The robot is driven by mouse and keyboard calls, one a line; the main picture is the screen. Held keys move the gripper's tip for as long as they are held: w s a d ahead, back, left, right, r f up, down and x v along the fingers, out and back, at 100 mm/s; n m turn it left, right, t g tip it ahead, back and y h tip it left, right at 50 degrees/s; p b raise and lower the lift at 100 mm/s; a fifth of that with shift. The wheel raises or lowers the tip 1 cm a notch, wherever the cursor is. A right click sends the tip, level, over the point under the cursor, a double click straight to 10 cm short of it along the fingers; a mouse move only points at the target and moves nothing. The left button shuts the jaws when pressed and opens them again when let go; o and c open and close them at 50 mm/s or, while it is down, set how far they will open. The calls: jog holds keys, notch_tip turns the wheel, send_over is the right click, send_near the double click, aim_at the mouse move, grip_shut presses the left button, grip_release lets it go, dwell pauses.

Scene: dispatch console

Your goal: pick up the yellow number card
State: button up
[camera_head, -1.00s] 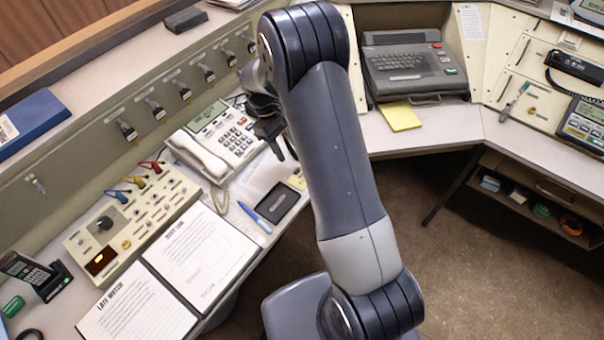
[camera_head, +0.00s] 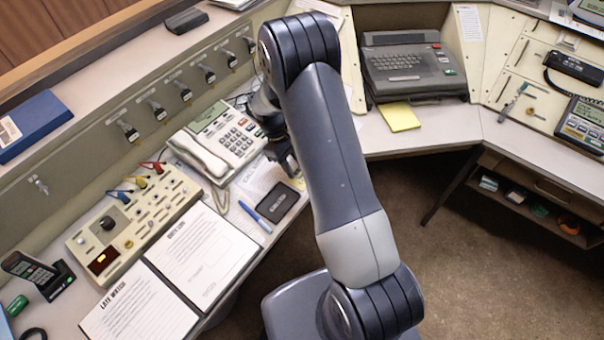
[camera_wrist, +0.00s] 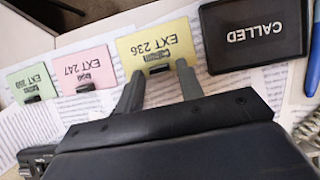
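The yellow number card (camera_wrist: 155,45), marked EXT 236, lies in the wrist view on printed paper, with a small dark clip at its near edge. My gripper (camera_wrist: 160,68) is open, its two grey fingers apart on either side of that clip, close to the card's near edge. I cannot tell whether either finger touches it. In the head view my gripper (camera_head: 289,166) is low over the left desk beside the phone, and my arm largely hides the card there.
A pink card (camera_wrist: 84,74) and a green card (camera_wrist: 33,82) lie left of the yellow one in the wrist view. A black CALLED pad (camera_wrist: 252,38) is close on its right. In the head view a phone (camera_head: 215,142) and a blue pen (camera_head: 254,217) are nearby.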

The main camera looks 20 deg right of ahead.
grip_shut()
